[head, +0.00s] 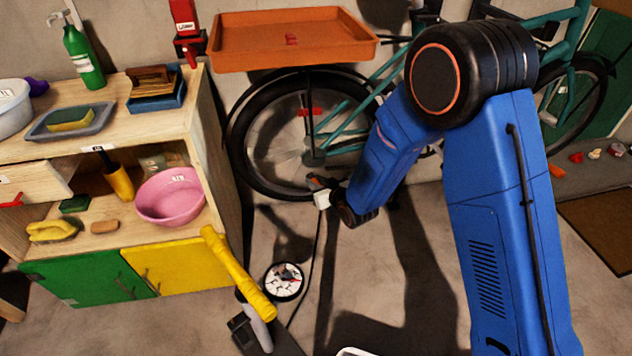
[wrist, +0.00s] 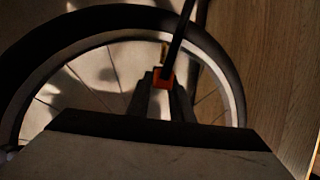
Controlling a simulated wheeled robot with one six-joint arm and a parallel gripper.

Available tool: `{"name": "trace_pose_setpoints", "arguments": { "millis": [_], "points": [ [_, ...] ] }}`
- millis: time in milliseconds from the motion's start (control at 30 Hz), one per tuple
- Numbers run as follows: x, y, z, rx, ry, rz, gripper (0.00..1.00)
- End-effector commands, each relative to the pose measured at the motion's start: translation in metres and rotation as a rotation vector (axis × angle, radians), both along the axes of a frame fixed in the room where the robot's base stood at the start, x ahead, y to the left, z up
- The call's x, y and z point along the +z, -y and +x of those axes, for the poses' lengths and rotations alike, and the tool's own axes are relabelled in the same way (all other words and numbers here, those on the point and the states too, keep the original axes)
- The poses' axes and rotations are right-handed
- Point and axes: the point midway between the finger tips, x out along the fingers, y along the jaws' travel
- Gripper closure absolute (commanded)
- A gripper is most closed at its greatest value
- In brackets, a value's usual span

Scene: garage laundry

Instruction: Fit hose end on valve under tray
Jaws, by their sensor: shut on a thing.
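My gripper (head: 318,184) is low in front of the bicycle's front wheel (head: 240,135), beneath the orange tray (head: 292,42). It is shut on the hose end, an orange-red piece (wrist: 163,78) between the fingertips in the wrist view. The black hose (head: 316,250) runs from the gripper down to the floor pump with its round gauge (head: 285,281). In the wrist view the tyre (wrist: 55,42) and spokes lie beyond the fingers. A small yellowish piece shows just past the hose end; I cannot tell whether it is the valve. The hose end appears apart from the rim.
A wooden cabinet (head: 205,128) stands left of the wheel, with a pink basin (head: 170,196) on its shelf. The pump's yellow handle (head: 238,272) rises in front of it. A brown mat (head: 600,228) lies at right. Floor beneath my arm is mostly clear.

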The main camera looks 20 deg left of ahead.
Motion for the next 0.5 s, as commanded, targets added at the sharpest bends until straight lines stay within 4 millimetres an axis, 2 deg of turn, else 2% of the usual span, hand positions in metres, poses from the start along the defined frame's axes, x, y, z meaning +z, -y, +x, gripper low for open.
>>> {"name": "trace_pose_setpoints", "arguments": {
  "millis": [500],
  "points": [
    [-0.012, 0.0, 0.0, 0.0, 0.0, 0.0, 1.0]
  ]
}}
